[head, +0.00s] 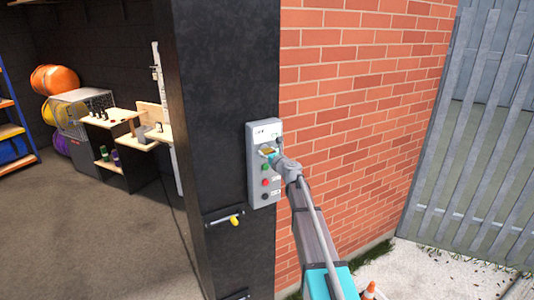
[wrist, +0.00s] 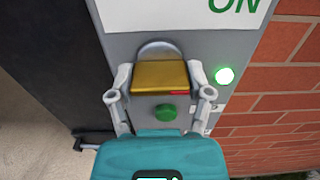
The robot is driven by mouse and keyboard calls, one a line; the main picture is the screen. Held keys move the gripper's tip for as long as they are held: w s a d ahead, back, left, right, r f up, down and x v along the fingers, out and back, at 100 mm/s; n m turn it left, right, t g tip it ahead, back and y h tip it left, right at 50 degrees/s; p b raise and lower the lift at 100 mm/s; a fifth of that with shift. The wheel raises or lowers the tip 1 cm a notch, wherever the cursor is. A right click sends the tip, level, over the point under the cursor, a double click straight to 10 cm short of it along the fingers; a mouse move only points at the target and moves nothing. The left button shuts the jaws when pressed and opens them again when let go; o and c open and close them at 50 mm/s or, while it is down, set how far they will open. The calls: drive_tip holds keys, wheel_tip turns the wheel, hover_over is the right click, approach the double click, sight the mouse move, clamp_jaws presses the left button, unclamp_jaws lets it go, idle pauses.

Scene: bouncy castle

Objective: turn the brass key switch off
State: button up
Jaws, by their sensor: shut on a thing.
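The brass key switch (wrist: 160,75) is a gold block on the front of a grey control box (head: 252,185). In the wrist view it sits between the two fingers of my gripper (wrist: 160,83), which is shut on it from both sides. A round grey collar shows behind the key. A green "ON" label (wrist: 234,4) is above right, and a green lamp (wrist: 224,76) is lit to the right of the key. In the head view my gripper (head: 273,157) is at the upper part of the box and partly hides the key.
The box hangs on a black pillar (head: 222,120) next to a brick wall (head: 350,100). A yellow-handled latch (head: 235,220) sticks out below.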

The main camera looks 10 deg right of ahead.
drive_tip(key=shift+n, duration=0.3)
drive_tip(key=n, duration=0.4)
drive_tip(key=shift+w, duration=0.1)
drive_tip(key=n, duration=0.4)
drive_tip(key=shift+d+n, duration=0.1)
drive_tip(key=shift+n, duration=0.2)
drive_tip(key=n, duration=0.4)
drive_tip(key=shift+r+n, duration=0.1)
drive_tip(key=shift+n, duration=2.2)
drive_tip(key=o, duration=1.1)
drive_tip(key=shift+o, duration=0.2)
